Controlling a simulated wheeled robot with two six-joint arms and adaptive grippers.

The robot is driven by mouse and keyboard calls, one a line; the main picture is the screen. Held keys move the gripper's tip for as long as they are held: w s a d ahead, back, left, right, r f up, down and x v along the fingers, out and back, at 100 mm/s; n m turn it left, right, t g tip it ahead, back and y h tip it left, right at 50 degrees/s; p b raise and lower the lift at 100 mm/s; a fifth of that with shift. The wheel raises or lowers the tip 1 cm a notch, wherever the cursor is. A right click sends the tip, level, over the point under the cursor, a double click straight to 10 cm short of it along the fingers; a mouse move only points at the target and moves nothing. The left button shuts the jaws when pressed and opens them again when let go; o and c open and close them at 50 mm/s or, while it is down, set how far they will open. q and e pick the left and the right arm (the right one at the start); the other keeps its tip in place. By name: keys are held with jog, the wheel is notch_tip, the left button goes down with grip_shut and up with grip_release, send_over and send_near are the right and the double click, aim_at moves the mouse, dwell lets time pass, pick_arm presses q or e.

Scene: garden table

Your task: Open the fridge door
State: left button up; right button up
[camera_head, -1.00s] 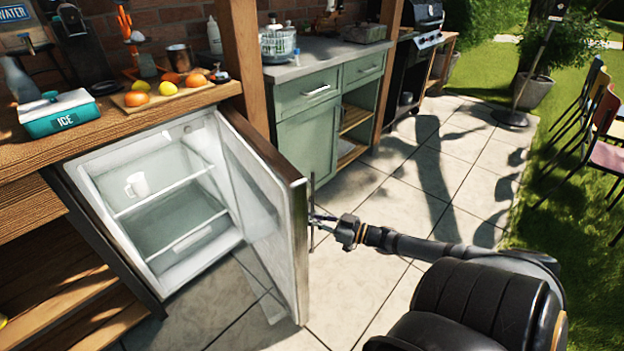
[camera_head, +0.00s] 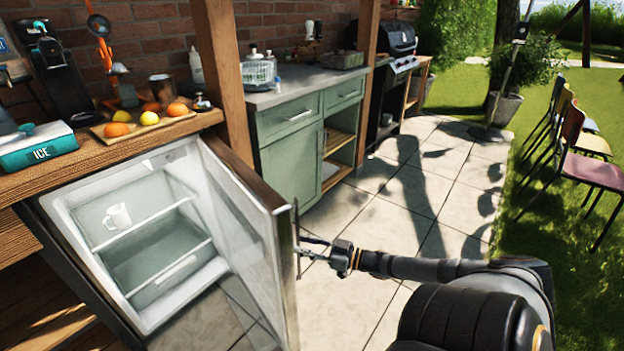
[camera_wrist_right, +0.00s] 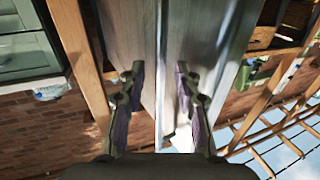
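The fridge (camera_head: 52,212) is set under the wooden counter, and its door (camera_head: 240,228) stands wide open, swung out toward the right. Shelves and a white mug (camera_head: 118,216) show inside. The upright door handle (camera_head: 297,235) is on the door's outer face near its free edge. My right gripper (camera_head: 310,247) is at this handle. In the right wrist view its two fingers (camera_wrist_right: 160,103) are apart, on either side of a thin upright bar, with gaps showing; I cannot tell whether either finger touches it. My left gripper is not in view.
The counter (camera_head: 100,160) above holds an ICE box (camera_head: 38,148) and a board with fruit. A wooden post (camera_head: 222,75) and a green cabinet (camera_head: 292,165) stand behind the door.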

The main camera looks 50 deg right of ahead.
jog(key=v, duration=0.5)
jog(key=shift+s+d, duration=0.1)
jog(key=shift+s, duration=0.2)
